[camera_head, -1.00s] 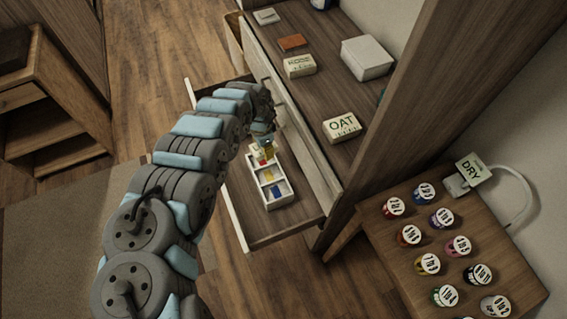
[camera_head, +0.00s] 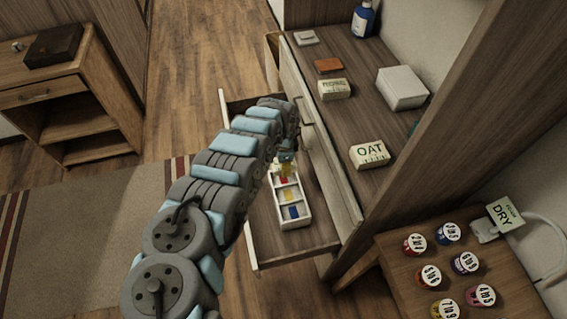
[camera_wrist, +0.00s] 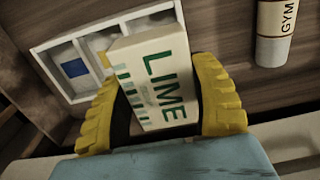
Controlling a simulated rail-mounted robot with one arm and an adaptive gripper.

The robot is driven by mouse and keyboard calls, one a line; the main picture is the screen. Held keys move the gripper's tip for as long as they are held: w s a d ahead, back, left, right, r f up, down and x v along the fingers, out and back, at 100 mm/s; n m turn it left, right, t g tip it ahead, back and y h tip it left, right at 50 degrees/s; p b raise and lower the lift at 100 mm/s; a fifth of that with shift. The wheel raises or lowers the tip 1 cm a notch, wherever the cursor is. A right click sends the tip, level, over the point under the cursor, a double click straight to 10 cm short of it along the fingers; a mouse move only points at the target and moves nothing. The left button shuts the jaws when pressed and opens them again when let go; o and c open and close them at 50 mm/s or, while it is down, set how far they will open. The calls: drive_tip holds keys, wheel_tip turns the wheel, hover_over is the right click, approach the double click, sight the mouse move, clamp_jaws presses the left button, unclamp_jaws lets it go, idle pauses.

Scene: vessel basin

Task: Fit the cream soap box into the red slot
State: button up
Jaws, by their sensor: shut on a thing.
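My gripper (camera_wrist: 155,78) has yellow ribbed fingers shut on a cream soap box (camera_wrist: 157,80) labelled LIME in green. The box is tilted in the wrist view and covers part of the white tray (camera_wrist: 55,80). In the head view, my gripper (camera_head: 286,160) is over the far end of this tray (camera_head: 306,215), which sits in the open drawer. The tray's compartments have a red patch (camera_head: 284,181), a yellow patch (camera_head: 290,196) and a blue patch (camera_head: 293,212). The red patch is hidden in the wrist view. I cannot tell the box's height above the tray.
A tube labelled GYM (camera_wrist: 276,32) lies beside the tray. The cabinet top holds a box labelled OAT (camera_head: 369,155), another labelled box (camera_head: 334,89), a brown block (camera_head: 328,66), a white box (camera_head: 402,88) and a blue bottle (camera_head: 364,18). Several labelled jars (camera_head: 431,275) stand lower right.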

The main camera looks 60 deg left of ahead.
drive_tip(key=b, duration=0.2)
hover_over(283, 179)
drive_tip(key=shift+w+d+f, duration=0.1)
drive_tip(key=shift+f, duration=2.1)
drive_tip(key=shift+f+b, duration=0.35)
drive_tip(key=shift+b, duration=0.05)
drive_tip(key=shift+p, duration=0.55)
drive_tip(key=shift+f+b, duration=0.6)
drive_tip(key=shift+f, duration=0.2)
drive_tip(key=o, duration=1.3)
drive_tip(key=shift+r, duration=0.1)
drive_tip(key=shift+r, duration=5.9)
